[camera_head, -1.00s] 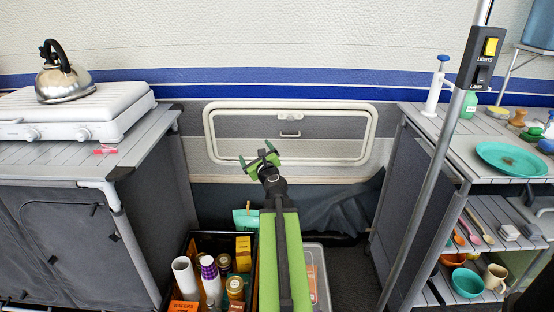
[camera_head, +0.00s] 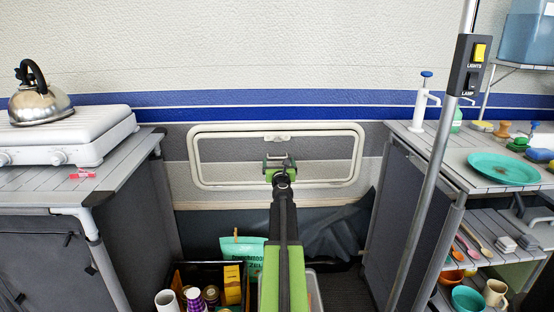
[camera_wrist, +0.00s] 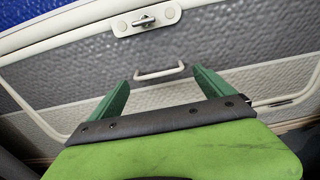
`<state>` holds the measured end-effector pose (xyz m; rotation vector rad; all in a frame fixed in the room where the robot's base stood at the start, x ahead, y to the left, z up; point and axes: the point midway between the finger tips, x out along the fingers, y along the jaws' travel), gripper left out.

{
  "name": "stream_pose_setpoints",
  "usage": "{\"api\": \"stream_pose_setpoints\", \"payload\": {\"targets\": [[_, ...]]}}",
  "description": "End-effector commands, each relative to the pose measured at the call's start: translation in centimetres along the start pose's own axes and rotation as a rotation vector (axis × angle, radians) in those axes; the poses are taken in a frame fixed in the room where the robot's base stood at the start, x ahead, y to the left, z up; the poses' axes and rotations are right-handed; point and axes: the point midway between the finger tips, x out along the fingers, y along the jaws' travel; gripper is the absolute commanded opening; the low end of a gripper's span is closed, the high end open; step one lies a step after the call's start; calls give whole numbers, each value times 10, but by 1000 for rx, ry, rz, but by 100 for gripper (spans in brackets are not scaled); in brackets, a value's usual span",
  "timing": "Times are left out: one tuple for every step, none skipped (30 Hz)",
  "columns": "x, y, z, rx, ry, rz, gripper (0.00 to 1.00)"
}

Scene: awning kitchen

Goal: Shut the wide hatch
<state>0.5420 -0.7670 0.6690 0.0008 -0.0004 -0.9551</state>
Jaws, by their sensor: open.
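The wide hatch (camera_head: 222,174) is a grey and cream panel in a rounded white frame, low on the back wall. A latch (camera_wrist: 146,22) sits at the top middle of its frame in the wrist view. Below it is a pale bar handle (camera_wrist: 160,73) on the panel. Whether the panel is flush or slightly ajar is hard to tell. My gripper (camera_head: 279,160) is in front of the hatch's middle and hides part of it. In the wrist view my gripper (camera_wrist: 160,79) is open and empty, its green fingers on either side of the handle; contact is unclear.
A counter with a white stove (camera_head: 80,136) and kettle (camera_head: 40,100) stands left. A shelf unit with a teal plate (camera_head: 503,167) stands right, behind a grey pole (camera_head: 432,165). A crate of groceries (camera_head: 232,284) is on the floor below.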

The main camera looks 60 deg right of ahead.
Motion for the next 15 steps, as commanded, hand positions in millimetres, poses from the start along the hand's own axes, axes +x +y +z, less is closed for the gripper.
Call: {"api": "stream_pose_setpoints", "payload": {"targets": [[16, 0, 0, 0, 0, 0, 92], [22, 0, 0, 0, 0, 0, 92], [28, 0, 0, 0, 0, 0, 92], [33, 0, 0, 0, 0, 0, 92], [36, 0, 0, 0, 0, 0, 92], [41, 0, 0, -1, 0, 1, 92], [43, 1, 0, -1, 0, 1, 92], [45, 1, 0, -1, 0, 1, 92], [47, 1, 0, -1, 0, 1, 92], [48, 1, 0, -1, 0, 1, 92], [48, 1, 0, -1, 0, 1, 92], [49, 1, 0, -1, 0, 1, 92], [48, 1, 0, -1, 0, 1, 92], [48, 1, 0, -1, 0, 1, 92], [48, 2, 0, -1, 0, 2, 92]]}}
